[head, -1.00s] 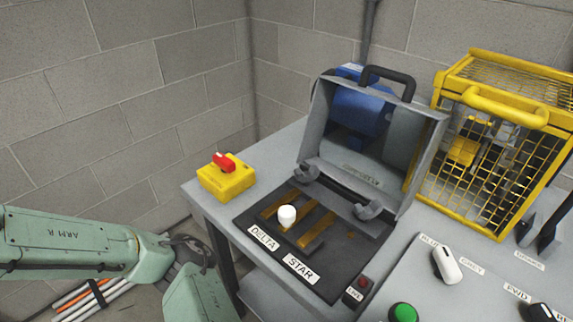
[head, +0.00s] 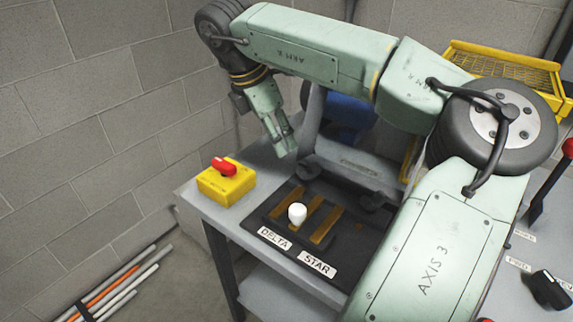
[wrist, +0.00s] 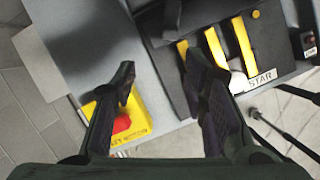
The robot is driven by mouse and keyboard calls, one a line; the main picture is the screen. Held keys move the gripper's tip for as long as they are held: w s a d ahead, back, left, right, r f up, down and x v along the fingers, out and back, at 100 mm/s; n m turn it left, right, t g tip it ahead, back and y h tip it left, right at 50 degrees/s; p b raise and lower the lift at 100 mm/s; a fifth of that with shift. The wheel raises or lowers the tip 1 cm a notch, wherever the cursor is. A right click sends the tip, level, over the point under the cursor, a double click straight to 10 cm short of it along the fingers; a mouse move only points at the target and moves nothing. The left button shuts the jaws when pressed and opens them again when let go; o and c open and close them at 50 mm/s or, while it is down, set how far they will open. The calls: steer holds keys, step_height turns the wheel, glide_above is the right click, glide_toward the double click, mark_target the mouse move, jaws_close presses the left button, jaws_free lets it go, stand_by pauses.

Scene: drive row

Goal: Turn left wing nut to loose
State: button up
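The left wing nut (head: 306,171) is a dark grey knob at the left hinge side of the grey box's open lid. In the head view it sits just below and right of my gripper (head: 287,150), which points down and hangs a little apart from it. In the wrist view my gripper (wrist: 160,75) is open, with nothing between its two dark fingers. The right wing nut (head: 372,201) is partly hidden by my arm. I cannot make out the angle of the left wing nut.
The box's black base holds yellow bars (wrist: 214,48), a white knob (head: 297,213) and DELTA and STAR labels (head: 317,263). A yellow switch box with a red handle (head: 226,182) stands left. A yellow cage (head: 505,65) stands behind my arm. The box's open lid (head: 350,168) rises close by.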

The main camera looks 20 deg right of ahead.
mark_target(308, 167)
steer(key=shift+m+h, duration=0.4)
steer(key=shift+m, duration=0.1)
steer(key=d+f+p, duration=0.1)
steer(key=d+f, duration=0.1)
steer(key=f, duration=0.1)
steer(key=d+f+p, duration=0.1)
steer(key=d+f, duration=0.1)
steer(key=f, duration=0.1)
steer(key=d+f, duration=0.2)
steer(key=f, duration=0.1)
steer(key=shift+d+f+p, duration=0.15)
steer(key=shift+d+p, duration=0.25)
jaws_close()
